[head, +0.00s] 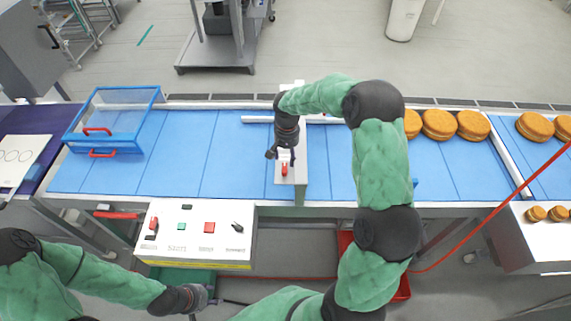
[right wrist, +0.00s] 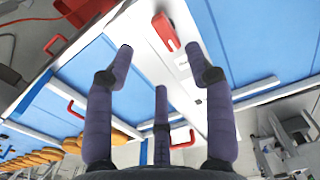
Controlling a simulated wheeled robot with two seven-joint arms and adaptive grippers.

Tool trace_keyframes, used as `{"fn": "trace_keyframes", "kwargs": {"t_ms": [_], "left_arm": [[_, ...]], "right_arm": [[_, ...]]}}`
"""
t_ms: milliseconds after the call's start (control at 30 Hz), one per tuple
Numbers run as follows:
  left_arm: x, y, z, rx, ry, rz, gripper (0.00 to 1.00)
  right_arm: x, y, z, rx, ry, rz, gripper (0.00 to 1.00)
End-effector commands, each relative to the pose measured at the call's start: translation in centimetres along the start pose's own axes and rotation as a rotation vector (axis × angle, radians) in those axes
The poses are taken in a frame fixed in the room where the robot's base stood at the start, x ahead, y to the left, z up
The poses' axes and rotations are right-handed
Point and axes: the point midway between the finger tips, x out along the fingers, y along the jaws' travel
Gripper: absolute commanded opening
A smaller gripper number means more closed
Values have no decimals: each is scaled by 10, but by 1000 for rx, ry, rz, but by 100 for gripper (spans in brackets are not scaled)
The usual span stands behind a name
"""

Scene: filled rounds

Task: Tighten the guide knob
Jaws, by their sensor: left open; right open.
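The guide knob (head: 284,169) is a small red elongated piece on a white bracket (head: 299,188) that stands across the blue conveyor. My right gripper (head: 283,154) is open just above and behind the knob. In the right wrist view the red knob (right wrist: 165,32) lies beyond my spread fingers (right wrist: 160,75), roughly midway between the two long ones, and nothing is gripped. I cannot tell whether any finger touches it. My left gripper (head: 203,298) is open and empty, low in front of the control box. A white guide rail (head: 257,119) lies along the far side of the belt.
The blue belt (head: 230,160) is clear left of the bracket. Filled round cakes (head: 473,125) sit on its right part. A clear blue-framed guard (head: 120,112) with red handles stands at left. A control box (head: 190,238) is in front. A red hose (head: 480,220) crosses at right.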

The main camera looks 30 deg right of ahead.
Motion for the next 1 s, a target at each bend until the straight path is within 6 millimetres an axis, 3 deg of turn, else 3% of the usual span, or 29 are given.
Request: {"fn": "trace_keyframes", "kwargs": {"t_ms": [200, 400, 833, 867, 1000], "left_arm": [[-8, 3, -1, 0, 3, 0, 49], [-12, 4, -1, 0, 2, 0, 49], [-12, 4, -1, 0, 2, 0, 49], [-12, 4, -1, 0, 2, 0, 49], [-12, 4, -1, 0, 2, 0, 49]], "right_arm": [[40, 0, 1, -1, -4, 1, 54], [64, 0, 0, -1, -1, 0, 54], [75, 0, 0, -2, 0, -1, 54], [75, 0, 0, -2, 0, -1, 51], [75, 0, 0, -1, 0, -1, 12]]}}
